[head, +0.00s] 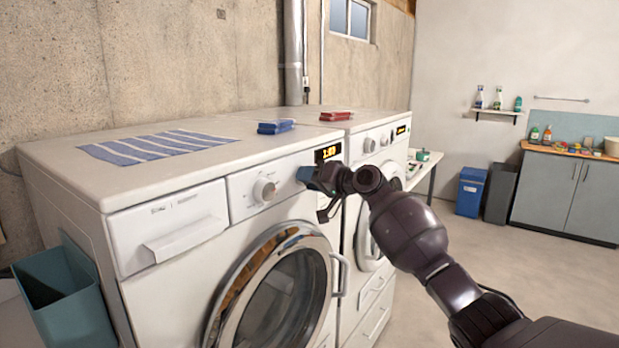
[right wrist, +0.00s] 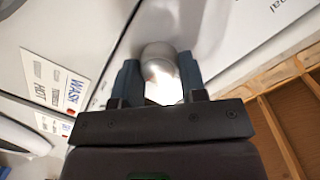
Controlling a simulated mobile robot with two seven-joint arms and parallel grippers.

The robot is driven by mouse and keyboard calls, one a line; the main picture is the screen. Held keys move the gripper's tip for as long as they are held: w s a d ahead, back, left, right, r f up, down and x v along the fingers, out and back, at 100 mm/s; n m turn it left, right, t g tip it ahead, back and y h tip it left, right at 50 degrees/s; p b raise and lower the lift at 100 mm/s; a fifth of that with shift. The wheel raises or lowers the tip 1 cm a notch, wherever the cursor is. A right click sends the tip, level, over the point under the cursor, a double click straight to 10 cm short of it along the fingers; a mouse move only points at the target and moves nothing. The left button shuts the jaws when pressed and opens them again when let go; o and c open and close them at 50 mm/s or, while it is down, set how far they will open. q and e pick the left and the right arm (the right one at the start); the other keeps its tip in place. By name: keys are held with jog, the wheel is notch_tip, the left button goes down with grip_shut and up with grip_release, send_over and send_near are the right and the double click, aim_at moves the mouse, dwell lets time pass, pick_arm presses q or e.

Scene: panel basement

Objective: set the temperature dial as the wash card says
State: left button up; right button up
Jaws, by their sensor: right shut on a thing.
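My right gripper (head: 307,174) is at the front panel of the near white washing machine (head: 160,255), below its lit display (head: 328,153). In the right wrist view its two fingers (right wrist: 160,85) are shut on a rounded, shiny metallic dial (right wrist: 160,65); the gripper hides this dial in the head view. A white wash card (right wrist: 60,80) stands left of the fingers, with blue "WASH" and smaller lines that seem to read "TOWELS" and "HOT". Another dial (head: 265,190) on the same panel is free, left of the gripper. The dial's pointer cannot be made out. My left gripper is not in view.
The machine's round door (head: 285,290) and handle are just below the gripper. A second white machine (head: 380,150) stands beside it. A striped cloth (head: 160,145), blue item (head: 275,127) and red item (head: 335,116) lie on top. A teal bin (head: 60,285) stands at left.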

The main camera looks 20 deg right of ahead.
dwell(0.4)
jog(key=o, duration=0.9)
jog(key=v, duration=1.1)
jog(key=shift+w+b, duration=0.1)
jog(key=shift+b, duration=0.2)
